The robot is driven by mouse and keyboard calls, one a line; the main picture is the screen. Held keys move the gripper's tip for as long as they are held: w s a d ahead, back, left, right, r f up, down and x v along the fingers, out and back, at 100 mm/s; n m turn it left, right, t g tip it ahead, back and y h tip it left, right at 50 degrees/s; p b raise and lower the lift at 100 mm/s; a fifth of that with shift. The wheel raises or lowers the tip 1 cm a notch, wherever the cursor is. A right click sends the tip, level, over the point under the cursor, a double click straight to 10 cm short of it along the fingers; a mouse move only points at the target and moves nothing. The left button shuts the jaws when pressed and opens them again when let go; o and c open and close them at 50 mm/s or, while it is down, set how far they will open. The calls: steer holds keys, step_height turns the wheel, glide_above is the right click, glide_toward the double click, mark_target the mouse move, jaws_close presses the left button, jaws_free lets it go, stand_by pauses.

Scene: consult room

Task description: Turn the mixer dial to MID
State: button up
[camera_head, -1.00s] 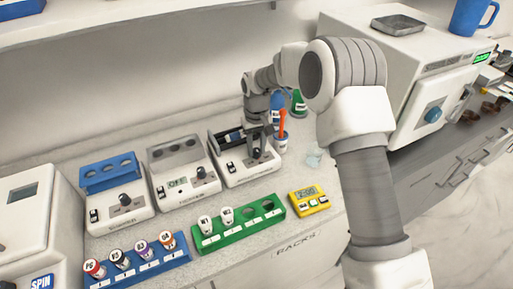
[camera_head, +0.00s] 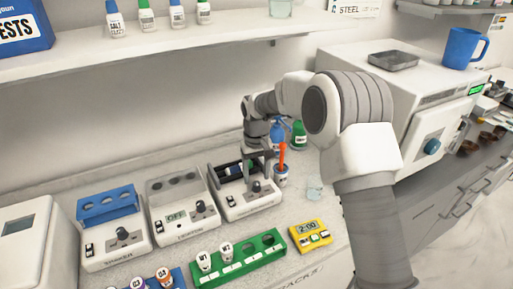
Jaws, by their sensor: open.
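Three small white devices stand in a row on the bench, each with a dark dial on its front panel. The right device (camera_head: 262,200) has a dark tray on top and a dark dial (camera_head: 256,186); my gripper is over it. Its label is too small to read surely, so I cannot tell if it is the mixer. My gripper (camera_head: 261,163) is open, pointing down just above and behind that dial; I cannot tell whether it touches anything. The middle device (camera_head: 163,224) shows OFF. The left device (camera_head: 104,259) carries a blue rack.
An orange-handled item stands in a cup (camera_head: 281,177) right of my gripper, with blue and green bottles (camera_head: 299,136) behind. A green rack (camera_head: 262,258) with white-capped tubes and a yellow timer (camera_head: 310,236) lie in front. A shelf (camera_head: 150,45) runs above; a white oven (camera_head: 418,100) stands right.

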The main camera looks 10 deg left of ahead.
mark_target(257, 183)
step_height(257, 183, up, 14)
steer(key=shift+r, duration=0.2)
steer(key=s+d+r+m+t, duration=0.1)
steer(key=s+d+r, duration=0.5)
steer(key=d, duration=0.2)
steer(key=s+d+r+m+t, duration=0.2)
steer(key=s+d+r, duration=0.35)
steer(key=d, duration=0.25)
steer(key=s+d+f+m+t, duration=0.1)
steer(key=s+d+f, duration=0.1)
steer(key=s+d, duration=0.3)
steer(key=s+d+f+m+t, duration=0.1)
steer(key=s+d, duration=0.4)
steer(key=s, duration=0.8)
steer(key=shift+f+m+t, duration=0.3)
steer(key=shift+f+m, duration=0.1)
steer(key=shift+f, duration=0.3)
